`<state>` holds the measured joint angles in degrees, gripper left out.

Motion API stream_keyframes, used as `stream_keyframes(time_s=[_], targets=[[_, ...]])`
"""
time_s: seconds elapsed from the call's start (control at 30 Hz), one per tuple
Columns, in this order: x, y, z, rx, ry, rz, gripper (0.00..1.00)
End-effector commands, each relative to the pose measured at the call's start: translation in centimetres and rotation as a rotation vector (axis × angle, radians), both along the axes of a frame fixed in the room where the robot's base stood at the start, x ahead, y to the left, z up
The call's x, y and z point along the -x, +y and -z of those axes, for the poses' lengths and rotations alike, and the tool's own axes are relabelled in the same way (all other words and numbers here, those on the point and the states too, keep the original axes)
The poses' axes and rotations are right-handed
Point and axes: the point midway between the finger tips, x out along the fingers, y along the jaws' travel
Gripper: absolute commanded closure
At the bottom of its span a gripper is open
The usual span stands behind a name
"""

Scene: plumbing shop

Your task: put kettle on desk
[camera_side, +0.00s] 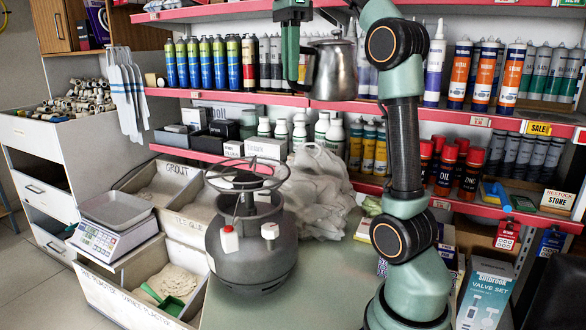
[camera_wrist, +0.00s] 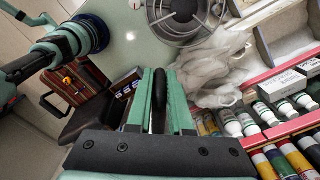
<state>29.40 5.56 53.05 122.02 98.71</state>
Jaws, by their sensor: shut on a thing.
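A silver metal kettle (camera_side: 333,72) hangs high in the side view, in front of the bottle shelves and well above the desk. My gripper (camera_side: 292,78) points down at its left, at the handle side. In the wrist view my green fingers (camera_wrist: 160,85) are shut on the kettle's dark handle (camera_wrist: 159,100); the kettle's body is not seen there. The pale green desk (camera_side: 335,275) lies below, and its surface also shows in the wrist view (camera_wrist: 125,40).
A grey gas cylinder with a ring top (camera_side: 250,250) stands on the desk. A crumpled plastic bag (camera_side: 318,195) lies behind it. Red-edged shelves of bottles (camera_side: 240,98) are close behind the kettle. Bare desk shows right of the cylinder. Bins and a scale (camera_side: 115,225) stand left.

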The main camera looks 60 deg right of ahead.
Motion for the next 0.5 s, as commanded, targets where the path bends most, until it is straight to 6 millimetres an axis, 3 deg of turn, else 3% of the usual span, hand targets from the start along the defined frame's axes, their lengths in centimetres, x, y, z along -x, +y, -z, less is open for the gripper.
stream_keyframes(time_s=[0.2,0.5], targets=[[1.6,-3.5,0.0,0.005,-0.002,0.468,1.00],[3.1,-6.2,0.0,0.009,-0.004,0.872,1.00]])
